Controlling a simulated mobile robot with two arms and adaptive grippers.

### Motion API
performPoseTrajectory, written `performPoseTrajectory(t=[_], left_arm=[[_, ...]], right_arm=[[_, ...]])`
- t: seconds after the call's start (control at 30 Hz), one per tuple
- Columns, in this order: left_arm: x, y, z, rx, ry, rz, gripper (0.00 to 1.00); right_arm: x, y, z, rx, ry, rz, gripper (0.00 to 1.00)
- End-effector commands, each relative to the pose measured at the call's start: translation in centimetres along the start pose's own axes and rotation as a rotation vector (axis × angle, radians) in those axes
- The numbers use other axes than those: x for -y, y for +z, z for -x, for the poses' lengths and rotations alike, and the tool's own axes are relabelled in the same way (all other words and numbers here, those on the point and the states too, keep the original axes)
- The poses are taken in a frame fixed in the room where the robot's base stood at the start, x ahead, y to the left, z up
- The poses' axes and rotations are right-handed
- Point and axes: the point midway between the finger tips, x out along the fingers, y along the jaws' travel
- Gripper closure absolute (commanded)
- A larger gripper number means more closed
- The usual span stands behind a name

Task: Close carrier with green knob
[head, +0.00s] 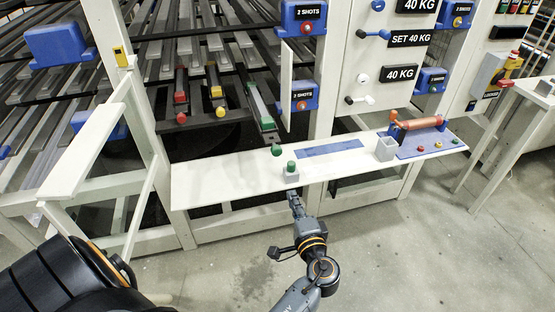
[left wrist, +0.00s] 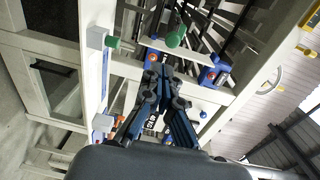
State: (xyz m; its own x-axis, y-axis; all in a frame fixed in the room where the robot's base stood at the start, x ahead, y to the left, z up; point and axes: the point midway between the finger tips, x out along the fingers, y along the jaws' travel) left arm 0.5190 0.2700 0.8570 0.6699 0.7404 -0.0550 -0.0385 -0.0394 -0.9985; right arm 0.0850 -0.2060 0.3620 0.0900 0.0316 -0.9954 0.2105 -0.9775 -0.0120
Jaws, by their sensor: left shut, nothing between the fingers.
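A round green knob (head: 276,150) is at the back edge of the white shelf (head: 225,178), in front of the rail with a green end (head: 263,112). A second green knob (head: 291,166) stands on a small grey block at the shelf's front edge. My left gripper (head: 293,194) is just in front of this block, shut and empty. In the left wrist view, my shut fingers (left wrist: 158,76) point toward the round green knob (left wrist: 174,40), apart from it. The block with its green top (left wrist: 112,42) is to their left. My right gripper is not in view.
Rails with red (head: 180,97) and yellow (head: 216,91) ends are left of the green one. A white post and blue boxes (head: 304,97) stand behind the shelf.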

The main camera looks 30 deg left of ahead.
Motion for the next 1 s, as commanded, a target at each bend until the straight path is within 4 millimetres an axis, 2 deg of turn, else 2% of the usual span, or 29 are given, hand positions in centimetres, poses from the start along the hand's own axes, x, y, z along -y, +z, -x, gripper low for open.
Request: performPoseTrajectory(t=[0.03, 0.1, 0.23, 0.37, 0.53, 0.7, 0.83, 1.0], left_arm=[[1.3, 0.2, 0.0, 0.016, -0.027, 0.006, 1.00], [2.2, 0.4, -0.3, 0.030, -0.049, 0.007, 1.00], [2.6, 0.5, -1.8, 0.032, -0.057, 0.006, 1.00], [2.7, 0.6, -4.3, 0.032, -0.057, 0.006, 1.00], [2.9, 0.7, -8.1, 0.031, -0.055, 0.007, 1.00], [2.9, 0.8, -11.3, 0.031, -0.053, 0.006, 1.00], [2.9, 0.8, -12.9, 0.030, -0.052, 0.005, 1.00], [3.0, 0.8, -13.9, 0.029, -0.052, 0.006, 1.00]], right_arm=[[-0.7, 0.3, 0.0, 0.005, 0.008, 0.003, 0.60], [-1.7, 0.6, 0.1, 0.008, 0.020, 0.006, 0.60], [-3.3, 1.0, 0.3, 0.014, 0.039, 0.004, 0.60], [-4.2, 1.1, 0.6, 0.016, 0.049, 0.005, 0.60], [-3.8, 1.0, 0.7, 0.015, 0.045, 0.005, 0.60], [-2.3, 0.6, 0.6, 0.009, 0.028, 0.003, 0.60], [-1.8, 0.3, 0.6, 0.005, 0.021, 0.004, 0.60], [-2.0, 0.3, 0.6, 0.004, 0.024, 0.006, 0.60]])
